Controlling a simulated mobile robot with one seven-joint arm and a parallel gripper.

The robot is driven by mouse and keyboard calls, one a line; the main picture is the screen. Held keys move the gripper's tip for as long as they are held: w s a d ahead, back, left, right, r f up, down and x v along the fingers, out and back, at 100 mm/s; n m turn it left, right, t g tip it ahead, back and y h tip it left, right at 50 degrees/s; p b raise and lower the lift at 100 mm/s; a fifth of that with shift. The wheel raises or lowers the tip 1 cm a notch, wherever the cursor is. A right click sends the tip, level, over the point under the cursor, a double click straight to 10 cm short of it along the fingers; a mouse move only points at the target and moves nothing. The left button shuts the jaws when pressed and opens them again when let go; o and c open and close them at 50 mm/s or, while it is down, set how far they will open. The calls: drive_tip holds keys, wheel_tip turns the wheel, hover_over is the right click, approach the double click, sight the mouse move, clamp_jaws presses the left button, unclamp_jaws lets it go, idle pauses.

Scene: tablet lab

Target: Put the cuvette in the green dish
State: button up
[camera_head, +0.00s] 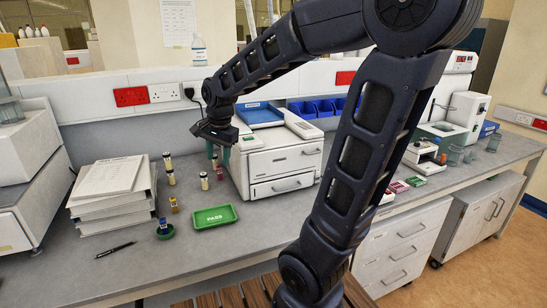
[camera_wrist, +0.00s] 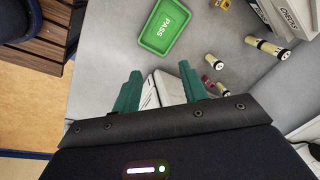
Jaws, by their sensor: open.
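The top edge of the wrist view cuts through a small yellow item (camera_wrist: 221,3). My gripper (camera_head: 218,152) is open and empty, above the bench beside the white machine. Its green fingers are apart in the wrist view (camera_wrist: 158,74).
A green PASS tray (camera_head: 228,214) lies right of the dish. Several dark-capped vials (camera_head: 204,181) stand behind it, near the white machine (camera_head: 280,160). A paper stack (camera_head: 112,185) and pen (camera_head: 116,249) lie left. The bench front is mostly clear.

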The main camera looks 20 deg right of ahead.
drive_tip(key=s+d+r+n+t+h, duration=0.1)
drive_tip(key=s+d+r+n+t, duration=0.1)
drive_tip(key=s+d+n, duration=0.7)
drive_tip(key=s+d, duration=0.4)
drive_tip(key=shift+d+r+t, duration=0.2)
drive_tip(key=shift+r+t, duration=0.1)
drive_tip(key=shift+o, duration=0.3)
